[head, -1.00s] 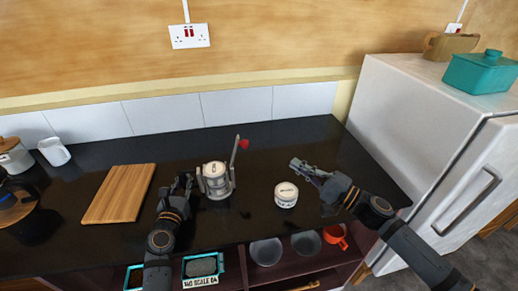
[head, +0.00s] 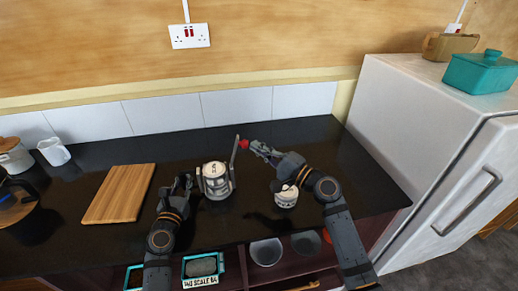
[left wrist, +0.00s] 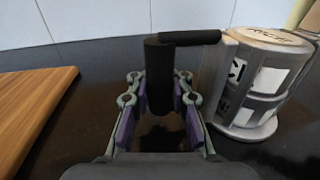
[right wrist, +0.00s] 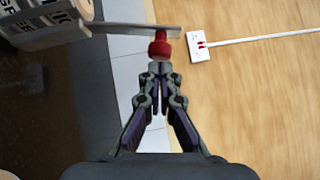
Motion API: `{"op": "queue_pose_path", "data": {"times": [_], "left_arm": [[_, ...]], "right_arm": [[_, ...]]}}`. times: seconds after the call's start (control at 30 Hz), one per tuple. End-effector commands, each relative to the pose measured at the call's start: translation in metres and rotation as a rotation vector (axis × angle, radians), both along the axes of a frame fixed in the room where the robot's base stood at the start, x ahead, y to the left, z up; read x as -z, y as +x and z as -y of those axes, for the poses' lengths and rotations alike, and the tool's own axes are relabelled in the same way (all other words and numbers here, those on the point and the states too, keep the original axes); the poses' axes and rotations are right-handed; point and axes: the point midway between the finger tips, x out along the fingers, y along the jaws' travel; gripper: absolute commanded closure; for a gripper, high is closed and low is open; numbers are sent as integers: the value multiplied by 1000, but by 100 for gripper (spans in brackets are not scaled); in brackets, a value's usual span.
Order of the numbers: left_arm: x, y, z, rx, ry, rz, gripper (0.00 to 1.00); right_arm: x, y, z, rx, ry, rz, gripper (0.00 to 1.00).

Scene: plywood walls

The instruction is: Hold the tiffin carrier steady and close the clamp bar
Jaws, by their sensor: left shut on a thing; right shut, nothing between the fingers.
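The tiffin carrier (head: 215,182) stands upright on the black counter, a stacked metal can with a white label. My left gripper (head: 183,186) is shut on its black side handle (left wrist: 158,75), seen in the left wrist view. The clamp bar (head: 234,160) stands raised at the carrier's right side, with a red knob (head: 244,144) at its end. In the right wrist view the red knob (right wrist: 160,46) is just beyond the fingertips of my right gripper (right wrist: 158,68). My right gripper is shut with nothing between its fingers, close to the knob.
A white labelled jar (head: 286,198) stands on the counter, partly hidden by my right arm. A wooden board (head: 118,194) lies left of the carrier. The fridge (head: 420,140) is at the right. The counter behind the carrier is clear.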

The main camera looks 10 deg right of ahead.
Motion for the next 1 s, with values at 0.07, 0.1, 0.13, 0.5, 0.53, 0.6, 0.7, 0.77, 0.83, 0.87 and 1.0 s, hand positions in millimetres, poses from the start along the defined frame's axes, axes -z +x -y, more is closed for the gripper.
{"op": "queue_pose_path", "data": {"times": [0.07,0.1,0.13,0.5,0.53,0.6,0.7,0.77,0.83,0.87,1.0], "left_arm": [[0,0,0,0,-1,0,100],[0,0,0,0,-1,0,100],[0,0,0,0,-1,0,100],[0,0,0,0,-1,0,100],[0,0,0,0,-1,0,100],[0,0,0,0,-2,0,100],[0,0,0,0,-2,0,100],[0,0,0,0,-2,0,100],[0,0,0,0,-2,0,100],[0,0,0,0,-2,0,100],[0,0,0,0,-2,0,100]], "right_arm": [[-1,0,-2,0,-1,1,100],[-1,0,-2,0,-1,1,100],[-1,0,-2,1,-1,0,100],[-3,0,-4,-2,-19,2,100],[-4,0,-5,-2,-28,3,100],[-6,0,-7,-5,-54,4,100],[-11,0,-12,-6,-107,5,100],[-14,0,-15,-5,-148,5,100],[-18,0,-19,-5,-200,4,100],[-20,0,-22,-5,-223,3,100],[-27,1,-32,-3,-333,-1,100]]}}
